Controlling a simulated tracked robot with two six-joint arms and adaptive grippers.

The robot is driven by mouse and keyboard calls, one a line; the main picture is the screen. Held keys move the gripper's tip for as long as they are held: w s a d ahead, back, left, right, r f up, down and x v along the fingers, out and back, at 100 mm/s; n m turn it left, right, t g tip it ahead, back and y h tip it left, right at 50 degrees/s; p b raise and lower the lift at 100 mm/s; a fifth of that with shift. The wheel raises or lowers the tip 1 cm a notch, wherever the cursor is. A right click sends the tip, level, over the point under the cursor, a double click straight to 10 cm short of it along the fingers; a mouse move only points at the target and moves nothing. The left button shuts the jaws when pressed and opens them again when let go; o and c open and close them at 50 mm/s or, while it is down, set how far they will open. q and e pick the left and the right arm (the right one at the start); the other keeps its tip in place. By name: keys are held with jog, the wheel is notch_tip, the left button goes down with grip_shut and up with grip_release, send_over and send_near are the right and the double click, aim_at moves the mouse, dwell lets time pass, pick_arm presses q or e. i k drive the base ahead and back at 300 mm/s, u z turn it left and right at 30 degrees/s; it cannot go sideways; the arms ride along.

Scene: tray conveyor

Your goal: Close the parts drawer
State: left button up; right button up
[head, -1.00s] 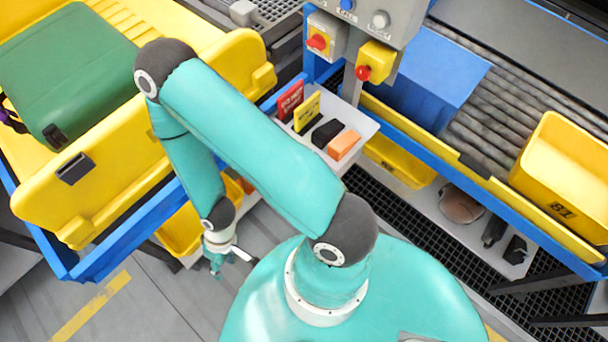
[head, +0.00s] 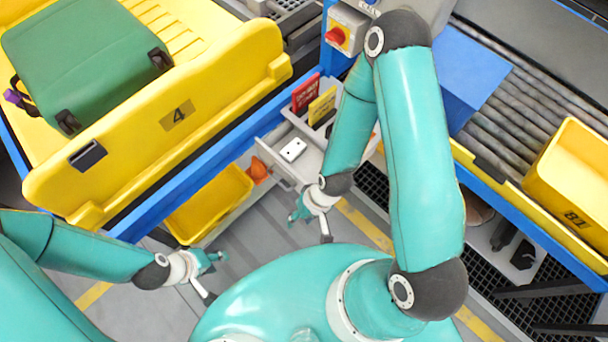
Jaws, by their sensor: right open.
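The parts drawer (head: 272,160) is a grey drawer that stands pulled out under the grey tray near the middle of the head view. A white block with dark dots (head: 293,149) lies in it. My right gripper (head: 311,224) is open and empty, in front of the drawer and a little to its right, apart from it. My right arm hides part of the area right of the drawer. My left gripper (head: 210,279) is open and empty, further left and nearer to me, over the grey floor.
A yellow bin (head: 210,205) and an orange object (head: 257,171) are left of the drawer. A yellow carriage marked 4 (head: 225,85) holds a green suitcase (head: 85,60). A control post with a red knob (head: 336,37) stands behind. A roller conveyor (head: 530,95) runs at right.

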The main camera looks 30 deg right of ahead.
aim_at(305, 169)
jog(key=z, duration=0.4)
jog(key=k, duration=0.85)
jog(key=z, duration=0.15)
jog(key=i, duration=0.9)
jog(key=u, duration=0.2)
jog(key=k, duration=0.9)
jog(key=z, duration=0.15)
jog(key=i, duration=0.6)
